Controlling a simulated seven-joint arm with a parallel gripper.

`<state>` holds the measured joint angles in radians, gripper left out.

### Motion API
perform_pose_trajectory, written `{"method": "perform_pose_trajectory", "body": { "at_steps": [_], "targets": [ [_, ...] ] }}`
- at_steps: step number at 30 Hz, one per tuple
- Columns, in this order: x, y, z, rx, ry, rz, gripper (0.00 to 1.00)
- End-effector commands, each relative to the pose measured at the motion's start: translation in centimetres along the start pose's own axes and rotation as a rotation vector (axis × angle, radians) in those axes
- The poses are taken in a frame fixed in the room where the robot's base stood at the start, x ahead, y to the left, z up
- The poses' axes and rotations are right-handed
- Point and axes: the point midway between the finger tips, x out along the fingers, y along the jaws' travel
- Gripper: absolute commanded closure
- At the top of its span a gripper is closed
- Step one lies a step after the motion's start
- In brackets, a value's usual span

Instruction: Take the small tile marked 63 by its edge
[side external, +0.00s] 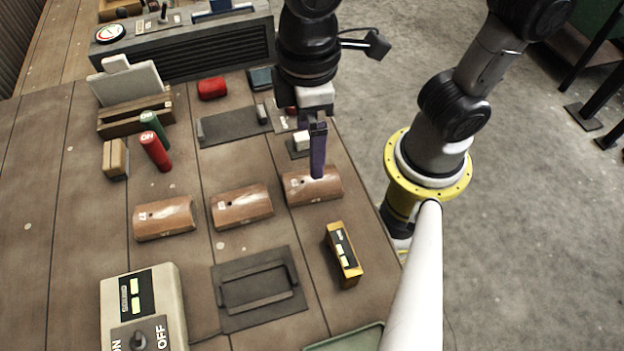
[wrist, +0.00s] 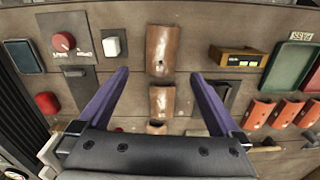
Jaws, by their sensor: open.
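Three brown curved tiles lie in a row. The right one (side external: 300,190) in the side view matches the top one (wrist: 162,50) in the wrist view. The middle tile (side external: 241,206) also shows in the wrist view (wrist: 162,100). The left tile (side external: 164,217) is partly hidden in the wrist view (wrist: 156,128). They bear small marks, but I cannot read which is 63. My gripper (side external: 318,175) is open with purple fingers. It points down over the right tile. In the wrist view my gripper (wrist: 160,75) is empty, its fingertips either side of the tile row.
A black plate with a handle (side external: 258,288) and an ON/OFF switch box (side external: 158,300) lie in front. Red (side external: 155,151) and green cylinders, small switches and dark plates lie behind. More orange tiles (wrist: 258,113) show in the wrist view.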

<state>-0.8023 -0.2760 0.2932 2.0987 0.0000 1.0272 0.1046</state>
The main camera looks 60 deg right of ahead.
Motion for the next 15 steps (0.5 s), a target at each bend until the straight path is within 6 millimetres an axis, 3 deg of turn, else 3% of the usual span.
{"method": "perform_pose_trajectory", "body": {
  "at_steps": [6,15],
  "targets": [
    [3.8,0.0,0.1,0.001,-0.004,0.000,0.00],
    [6.1,-0.1,0.2,0.001,-0.002,0.000,0.00]
  ]
}}
